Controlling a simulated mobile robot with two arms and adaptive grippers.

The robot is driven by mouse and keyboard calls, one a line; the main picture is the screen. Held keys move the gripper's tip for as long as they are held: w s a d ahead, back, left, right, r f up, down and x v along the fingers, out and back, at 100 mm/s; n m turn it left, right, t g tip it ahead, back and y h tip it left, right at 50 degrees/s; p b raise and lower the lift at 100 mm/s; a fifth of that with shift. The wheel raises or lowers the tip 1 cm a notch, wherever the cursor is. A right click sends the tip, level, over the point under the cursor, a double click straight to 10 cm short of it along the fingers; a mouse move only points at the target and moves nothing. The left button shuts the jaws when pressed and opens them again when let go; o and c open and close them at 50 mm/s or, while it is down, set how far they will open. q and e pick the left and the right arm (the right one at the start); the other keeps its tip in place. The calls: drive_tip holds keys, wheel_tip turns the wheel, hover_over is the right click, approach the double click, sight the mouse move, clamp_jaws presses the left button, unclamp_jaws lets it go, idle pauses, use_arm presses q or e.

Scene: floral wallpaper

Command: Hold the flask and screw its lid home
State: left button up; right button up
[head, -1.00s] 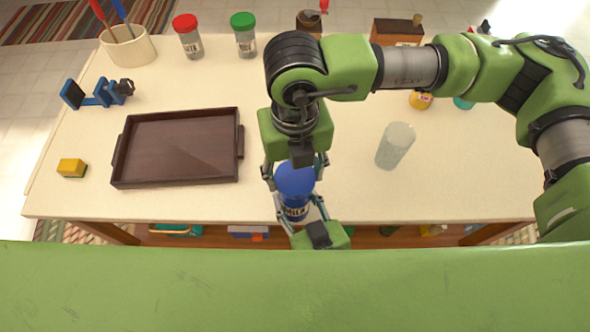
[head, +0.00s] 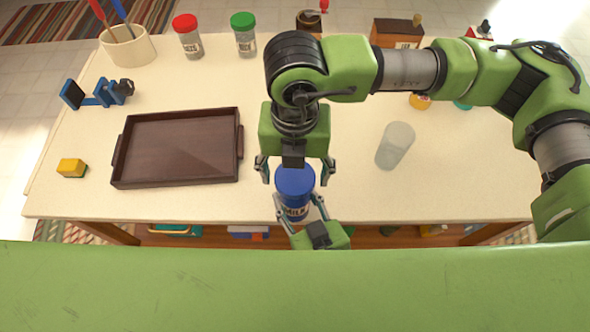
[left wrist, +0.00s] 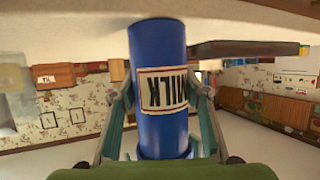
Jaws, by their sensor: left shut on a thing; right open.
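The blue flask (head: 297,212) with a MILK label stands upright at the table's front edge. My left gripper (head: 299,205) is shut around its body from the front. In the left wrist view the flask (left wrist: 158,65) appears upside down between the fingers. The blue lid (head: 295,181) sits on top of the flask; whether it is tight cannot be told. My right gripper (head: 295,170) points down over the lid, open, with one finger on each side and visible gaps to it.
A dark brown tray (head: 240,175) lies left of the flask. A translucent cylinder (head: 395,146) stands to the right. Bare tabletop lies around the cylinder.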

drive_tip(key=n, duration=0.6)
drive_tip(key=shift+n, duration=0.3)
drive_tip(key=n, duration=0.5)
drive_tip(key=shift+n, duration=0.4)
drive_tip(key=c, duration=0.9)
drive_tip(key=shift+o, duration=0.2)
drive_tip(key=m, duration=1.2)
drive_tip(key=shift+m, duration=0.4)
